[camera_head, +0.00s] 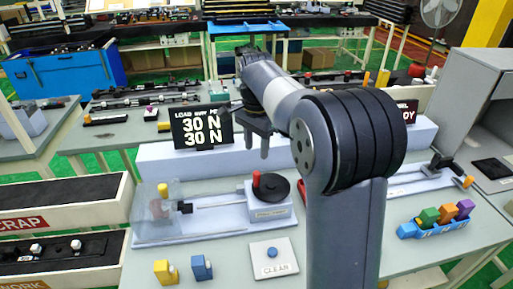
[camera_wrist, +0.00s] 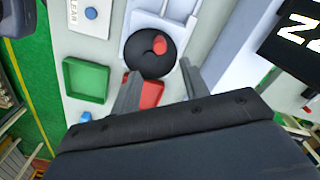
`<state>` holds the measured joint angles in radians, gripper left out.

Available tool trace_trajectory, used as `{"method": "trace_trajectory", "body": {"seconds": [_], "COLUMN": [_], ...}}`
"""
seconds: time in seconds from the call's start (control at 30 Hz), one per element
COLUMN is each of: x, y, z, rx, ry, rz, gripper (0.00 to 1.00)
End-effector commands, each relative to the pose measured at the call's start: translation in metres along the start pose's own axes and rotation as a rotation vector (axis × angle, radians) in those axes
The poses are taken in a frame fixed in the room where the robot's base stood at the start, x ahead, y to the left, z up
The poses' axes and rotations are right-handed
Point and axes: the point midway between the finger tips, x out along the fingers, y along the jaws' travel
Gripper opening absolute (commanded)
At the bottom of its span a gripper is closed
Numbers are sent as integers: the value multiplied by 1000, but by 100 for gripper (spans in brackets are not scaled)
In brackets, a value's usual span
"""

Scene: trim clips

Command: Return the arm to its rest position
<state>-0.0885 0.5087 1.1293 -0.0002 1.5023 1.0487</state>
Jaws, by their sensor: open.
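My gripper (camera_head: 257,146) hangs from my raised arm above the bench, near the load display, in the head view. In the wrist view its two fingers (camera_wrist: 160,82) are spread apart with nothing held between them. A black round wheel with a red knob (camera_wrist: 148,52) lies below and beyond the fingertips; in the head view it sits on the test fixture (camera_head: 268,194). A red tray (camera_wrist: 152,96) shows partly between the fingers. My arm hides part of the bench's middle in the head view.
The load display (camera_head: 202,128) reads 30 N twice. A yellow clip (camera_head: 166,271), a blue clip (camera_head: 201,267) and a CLEAR button plate (camera_head: 272,257) are at the front. A blue rack (camera_head: 428,230) with coloured clips stands right. A green tray (camera_wrist: 87,80) shows in the wrist view.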

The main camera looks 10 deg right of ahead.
Motion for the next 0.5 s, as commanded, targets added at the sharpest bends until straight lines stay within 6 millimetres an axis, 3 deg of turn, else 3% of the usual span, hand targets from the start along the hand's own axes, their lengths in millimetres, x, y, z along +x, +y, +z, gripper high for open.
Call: {"method": "trace_trajectory", "body": {"seconds": [0.27,0.5], "x": [11,53], "y": [0,1], "z": [0,1], "rx": [0,0], "ry": [-2,-3], "rz": [3,6], "gripper": [43,43]}}
